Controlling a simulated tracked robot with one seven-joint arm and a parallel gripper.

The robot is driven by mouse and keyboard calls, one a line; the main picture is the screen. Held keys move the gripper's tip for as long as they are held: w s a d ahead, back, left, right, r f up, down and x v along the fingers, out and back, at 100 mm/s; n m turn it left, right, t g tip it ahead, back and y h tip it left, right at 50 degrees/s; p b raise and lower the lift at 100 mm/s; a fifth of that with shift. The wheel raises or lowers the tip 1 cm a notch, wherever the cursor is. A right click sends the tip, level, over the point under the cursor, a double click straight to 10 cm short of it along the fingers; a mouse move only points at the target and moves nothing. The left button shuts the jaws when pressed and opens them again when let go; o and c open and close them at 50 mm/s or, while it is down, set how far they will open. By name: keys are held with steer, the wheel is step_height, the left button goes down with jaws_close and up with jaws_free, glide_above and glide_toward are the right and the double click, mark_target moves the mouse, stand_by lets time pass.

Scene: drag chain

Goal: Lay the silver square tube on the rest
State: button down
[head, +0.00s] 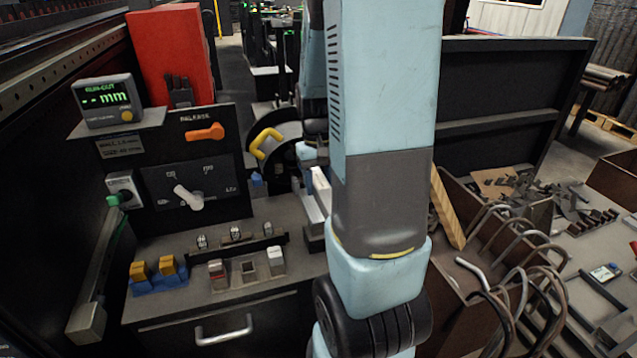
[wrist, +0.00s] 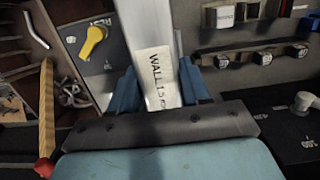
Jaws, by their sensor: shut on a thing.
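The silver square tube (wrist: 148,25) shows in the wrist view, with a white label reading "WALL 1.5" on its face. My gripper (wrist: 158,92) is shut on it, with a blue jaw on each side, and the tube runs away toward the top edge. Its far end is out of that view. In the head view my arm hides my gripper. A pale silver length (head: 313,205) shows just left of my arm there; I cannot tell whether it is the tube. I cannot make out the rest for certain in either view.
A dark panel with an orange handle (head: 204,132) and a white knob (head: 188,197) stands at left. Blue-and-yellow blocks (head: 158,274) and several small blocks sit on the bench. At right, a bin holds bent pipes (head: 505,262) and a yellow wooden stick (head: 447,208).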

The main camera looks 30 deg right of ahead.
steer(key=shift+w+d+f, duration=0.3)
steer(key=shift+w+f, duration=0.3)
steer(key=shift+w, duration=0.4)
steer(key=shift+w+d+f, duration=0.3)
steer(key=shift+w+f, duration=0.3)
steer(key=shift+w, duration=0.4)
steer(key=shift+w+d+f, duration=0.3)
steer(key=shift+w+f, duration=0.3)
steer(key=shift+w, duration=0.4)
steer(key=shift+f, duration=1.25)
steer(key=shift+c, duration=2.2)
jaws_free()
steer(key=r, duration=0.4)
steer(key=w+r, duration=0.1)
steer(key=r, duration=0.7)
steer(key=shift+w+d+r, duration=0.15)
steer(key=shift+w+r, duration=0.15)
steer(key=shift+r, duration=0.45)
